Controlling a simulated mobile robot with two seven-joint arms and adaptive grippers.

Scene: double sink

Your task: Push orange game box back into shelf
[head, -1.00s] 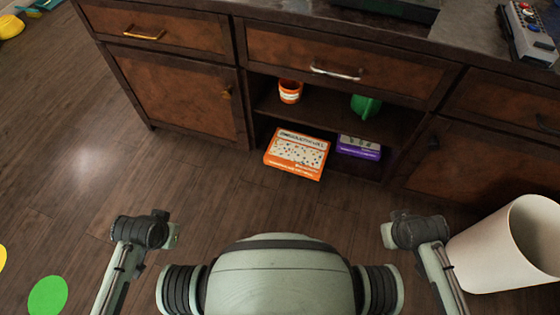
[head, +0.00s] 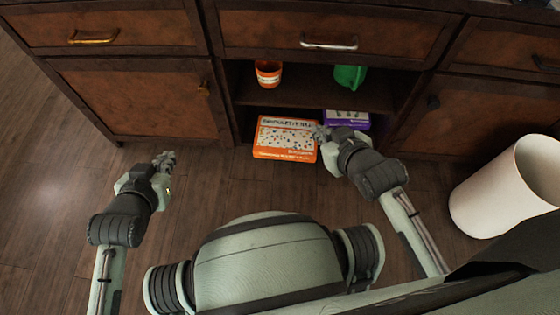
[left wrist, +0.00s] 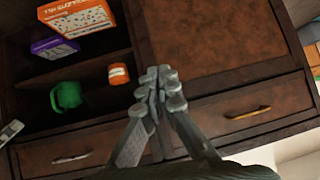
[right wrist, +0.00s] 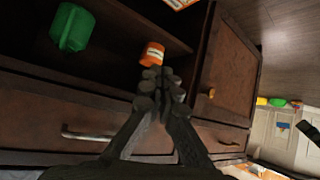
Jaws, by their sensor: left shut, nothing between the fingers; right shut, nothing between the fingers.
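The orange game box (head: 285,138) lies flat on the bottom level of the open shelf (head: 240,130) and sticks out past its front edge in the head view. It also shows at the top of the left wrist view (left wrist: 85,14). My right gripper (head: 318,133) is shut and empty, close to the box's right side in the head view; I cannot tell whether it touches. My left gripper (head: 166,160) is shut and empty, above the floor to the left of the box.
A purple box (head: 347,119) lies right of the orange box. An orange cup (head: 268,73) and a green pitcher (head: 349,76) stand on the level above. A white bin (head: 508,188) stands on the floor at the right. The floor at left is clear.

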